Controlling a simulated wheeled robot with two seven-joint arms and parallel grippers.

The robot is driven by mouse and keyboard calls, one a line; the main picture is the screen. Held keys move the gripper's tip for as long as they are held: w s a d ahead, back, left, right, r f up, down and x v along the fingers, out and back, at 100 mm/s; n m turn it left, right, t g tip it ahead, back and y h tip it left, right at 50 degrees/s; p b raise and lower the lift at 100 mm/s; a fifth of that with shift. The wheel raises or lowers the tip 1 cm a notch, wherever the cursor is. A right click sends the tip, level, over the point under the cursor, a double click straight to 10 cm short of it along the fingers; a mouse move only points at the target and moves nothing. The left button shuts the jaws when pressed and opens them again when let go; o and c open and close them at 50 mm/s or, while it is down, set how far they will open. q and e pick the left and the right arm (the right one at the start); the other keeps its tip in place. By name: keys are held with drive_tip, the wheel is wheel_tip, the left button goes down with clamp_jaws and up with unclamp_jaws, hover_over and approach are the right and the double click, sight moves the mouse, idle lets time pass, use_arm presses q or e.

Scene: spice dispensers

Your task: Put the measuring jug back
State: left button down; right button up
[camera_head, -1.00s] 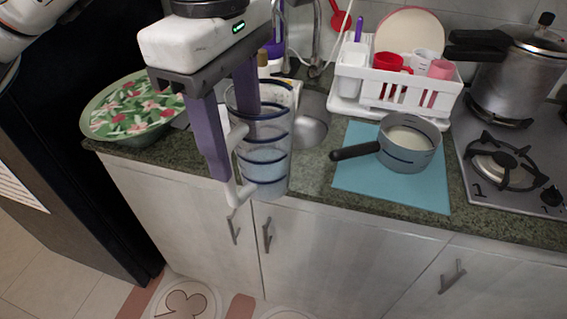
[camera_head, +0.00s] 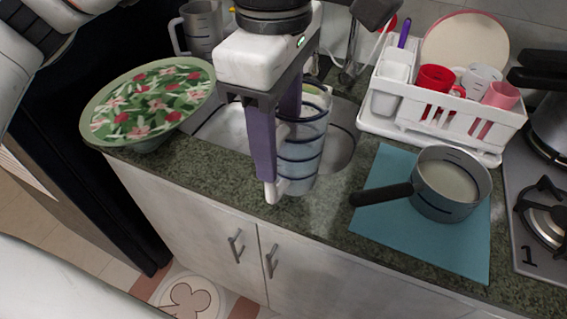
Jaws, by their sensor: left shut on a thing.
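The measuring jug (camera_head: 303,155) is clear and bluish with dark blue bands and a white handle. It is roughly upright in front of the sink, over the counter's front part. My left gripper (camera_head: 277,180) comes down from above, its purple fingers shut on the jug at the handle side. Part of the jug's rim and handle is hidden by the fingers. I cannot tell whether the jug's base touches the counter. My right gripper is not in view.
A sink (camera_head: 340,150) lies behind the jug. A floral-covered bowl (camera_head: 150,100) stands left, a grey jug (camera_head: 203,30) at the back. Right are a saucepan (camera_head: 445,185) on a blue mat (camera_head: 400,240), a white dish rack (camera_head: 440,125) with cups, and a stove (camera_head: 540,225).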

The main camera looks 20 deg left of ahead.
sight(280, 168)
use_arm(q)
drive_tip(key=shift+w+f, duration=0.1)
drive_tip(key=shift+f, duration=2.35)
drive_tip(key=shift+f, duration=0.2)
drive_tip(key=c, duration=0.9)
unclamp_jaws()
wheel_tip(280, 168, up, 12)
drive_tip(key=shift+r, duration=0.2)
